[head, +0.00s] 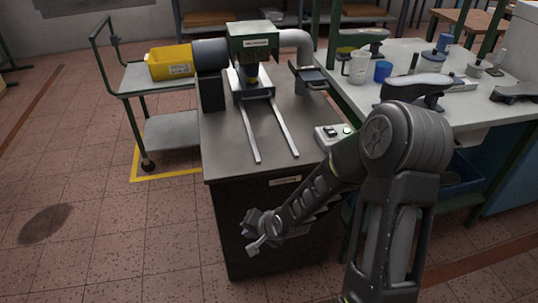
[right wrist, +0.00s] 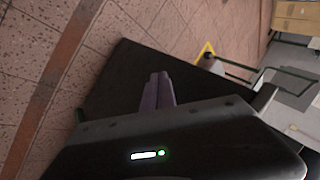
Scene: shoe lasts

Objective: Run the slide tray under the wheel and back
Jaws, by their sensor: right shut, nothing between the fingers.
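The machine with a green hood (head: 254,43) stands at the back of a dark cabinet top (head: 222,150). Two pale rails run forward from under it, the left rail (head: 250,130) and the right rail (head: 284,127). What looks like the slide tray (head: 256,93) sits at the far end of the rails, under the hood. The wheel itself is hard to make out there. My right gripper (head: 256,240) is low, in front of the cabinet's front face, apart from the rails. Its fingers are together and empty in the right wrist view (right wrist: 159,91). My left gripper is not in view.
A trolley (head: 130,78) with a yellow bin (head: 171,62) is left. A bench (head: 430,55) with cups and shoe lasts is right.

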